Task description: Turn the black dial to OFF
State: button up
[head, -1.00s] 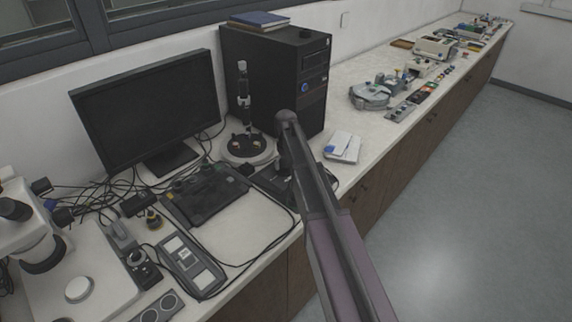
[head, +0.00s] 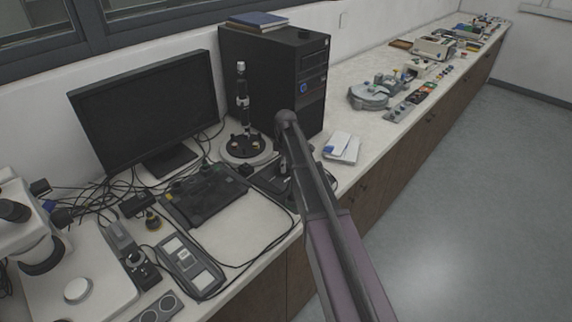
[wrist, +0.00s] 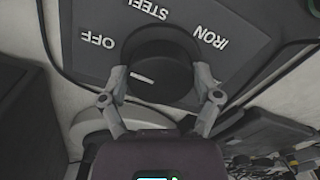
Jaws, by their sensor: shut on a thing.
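The black dial (wrist: 165,68) sits on a dark grey panel (wrist: 90,17) in the wrist view, with a white pointer line on its face. The words OFF, STEEL and IRON are printed around it from left to right. The pointer line aims left and slightly up, passing a little below the word OFF in the picture. My gripper (wrist: 160,80) is shut on the dial, one finger on its left side and one on its right. In the head view my arm hides the dial.
A black computer tower (head: 285,75), a monitor (head: 150,105) and a small black stand on a round base (head: 242,125) are behind my arm. A white box (head: 342,148) lies to its right. Cables run along the bench, and a microscope (head: 25,225) stands far left.

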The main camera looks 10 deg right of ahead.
jog(key=shift+w+n, duration=0.25)
jog(key=shift+n, duration=0.35)
jog(key=o, duration=0.9)
jog(key=shift+o, duration=0.2)
jog(key=shift+s, duration=0.1)
